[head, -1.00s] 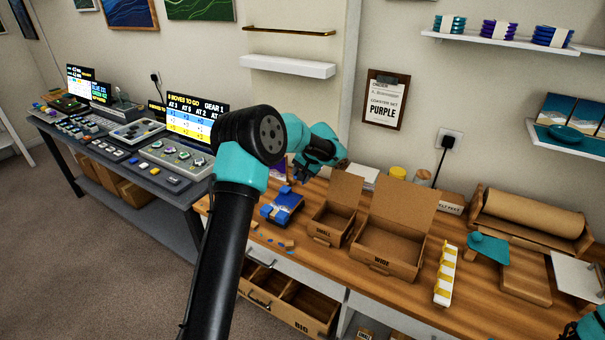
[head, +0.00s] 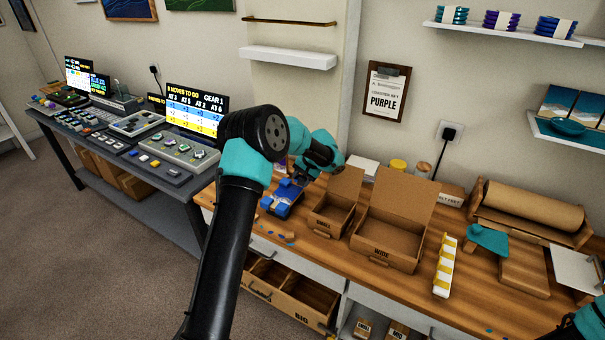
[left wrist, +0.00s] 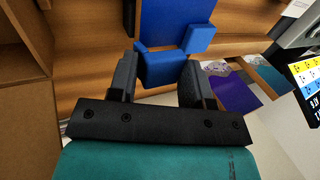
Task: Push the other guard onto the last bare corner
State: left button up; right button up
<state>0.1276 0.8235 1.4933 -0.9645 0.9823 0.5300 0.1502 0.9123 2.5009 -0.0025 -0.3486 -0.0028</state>
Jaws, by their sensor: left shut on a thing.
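A blue slab (head: 282,204) lies on the wooden bench, left of the small box. It also shows in the left wrist view (left wrist: 172,18), with one blue guard (left wrist: 200,38) at its near right corner. My left gripper (head: 298,183) is at the slab's back edge. In the left wrist view my left gripper (left wrist: 160,82) is shut on another blue guard (left wrist: 165,69), which meets or overlaps the slab's near edge by its left corner. I cannot tell whether it is fully seated. The gripper of my right arm is out of view.
An open small box (head: 334,205) and an open wide box (head: 389,240) stand right of the slab. Small scraps (head: 276,236) lie at the bench's front edge. A white-and-yellow strip (head: 445,266) lies farther right. An open drawer (head: 288,290) is below.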

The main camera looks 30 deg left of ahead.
pick_arm(q)
jog(key=shift+f, duration=0.8)
jog(key=shift+f, duration=0.85)
dwell(0.9)
jog(key=shift+s+a+f, duration=0.1)
jog(key=shift+s, duration=0.05)
dwell(0.6)
jog(key=o, duration=1)
jog(key=shift+r, duration=4)
jog(key=shift+c, duration=0.3)
grip_shut()
